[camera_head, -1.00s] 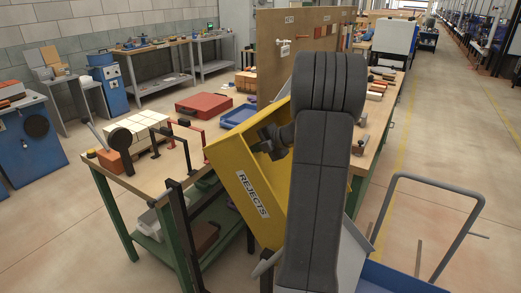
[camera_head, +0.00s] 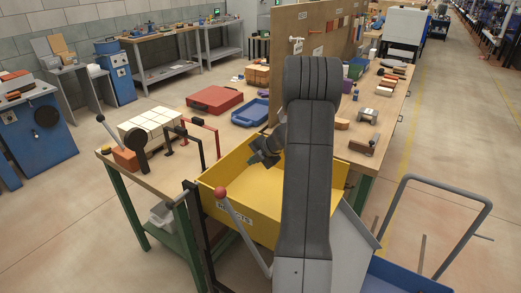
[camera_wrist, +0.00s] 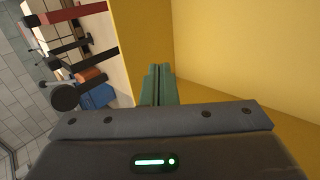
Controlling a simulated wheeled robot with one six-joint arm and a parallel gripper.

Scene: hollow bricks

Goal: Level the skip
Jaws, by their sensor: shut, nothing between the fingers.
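The yellow skip (camera_head: 240,202) stands in front of the bench's near end, with its REJECTS label on the near wall. It looks close to level, its open top facing up. A lever with a red ball knob (camera_head: 220,193) rises in front of its near wall. My gripper (camera_head: 266,157) is over the skip's far left rim, shut and empty, partly hidden by my arm. In the wrist view the shut green fingers (camera_wrist: 157,84) point along the skip's yellow wall (camera_wrist: 215,50). I cannot tell whether they touch it. My arm hides the skip's right part.
The wooden bench (camera_head: 180,180) holds cream blocks (camera_head: 150,126), black and red brackets, a red case (camera_head: 214,99) and a blue tray (camera_head: 249,112). A tall board (camera_head: 318,60) stands behind. A blue cart with a grey handle (camera_head: 437,185) is at right. Floor at far right is clear.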

